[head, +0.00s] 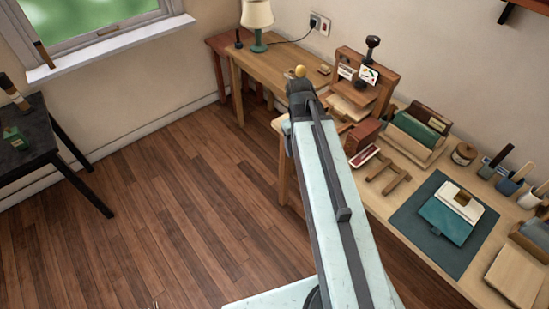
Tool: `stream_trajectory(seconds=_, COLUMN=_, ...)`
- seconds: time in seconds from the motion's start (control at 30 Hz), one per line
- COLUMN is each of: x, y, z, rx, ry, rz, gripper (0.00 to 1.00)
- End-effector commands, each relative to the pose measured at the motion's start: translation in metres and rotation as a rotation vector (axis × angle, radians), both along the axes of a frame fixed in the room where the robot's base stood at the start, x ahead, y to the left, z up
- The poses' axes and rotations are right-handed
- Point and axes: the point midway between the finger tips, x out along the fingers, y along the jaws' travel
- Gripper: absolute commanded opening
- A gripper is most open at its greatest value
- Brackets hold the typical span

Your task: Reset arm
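My arm reaches up and away from the bottom middle of the head view, stretched out over the floor and the near-left edge of the wooden desk. My gripper (299,86) is at its far end, small and dark, seen from behind. Its fingers are hidden or too small to tell whether they are open or shut. A small yellow-gold ball (300,71) shows just beyond the gripper tip; I cannot tell whether it touches the gripper or sits on the desk behind.
The wooden desk (269,68) runs along the right wall with a lamp (257,20), a wooden organizer (379,69), a green-topped box (416,129) and a teal book (445,221) on a dark mat (409,213). A black table (48,137) stands left. The wood floor (170,190) between is clear.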

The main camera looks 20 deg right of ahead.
Motion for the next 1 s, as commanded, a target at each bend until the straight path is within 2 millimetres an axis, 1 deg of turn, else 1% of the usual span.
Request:
stream_trajectory(seconds=0.03, x=-0.007, y=0.047, z=0.0, rx=0.019, ry=-0.012, rz=-0.008, gripper=0.67)
stream_trajectory(seconds=0.1, x=-0.011, y=0.092, z=-0.001, rx=0.044, ry=-0.022, rz=-0.038, gripper=0.67)
stream_trajectory(seconds=0.17, x=-0.015, y=0.118, z=-0.001, rx=0.059, ry=-0.027, rz=-0.059, gripper=0.67)
stream_trajectory(seconds=0.2, x=-0.017, y=0.125, z=-0.001, rx=0.066, ry=-0.028, rz=-0.068, gripper=0.67)
stream_trajectory(seconds=0.33, x=-0.018, y=0.133, z=-0.001, rx=0.074, ry=-0.031, rz=-0.082, gripper=0.67)
stream_trajectory(seconds=1.0, x=-0.017, y=0.132, z=-0.001, rx=0.074, ry=-0.03, rz=-0.083, gripper=0.67)
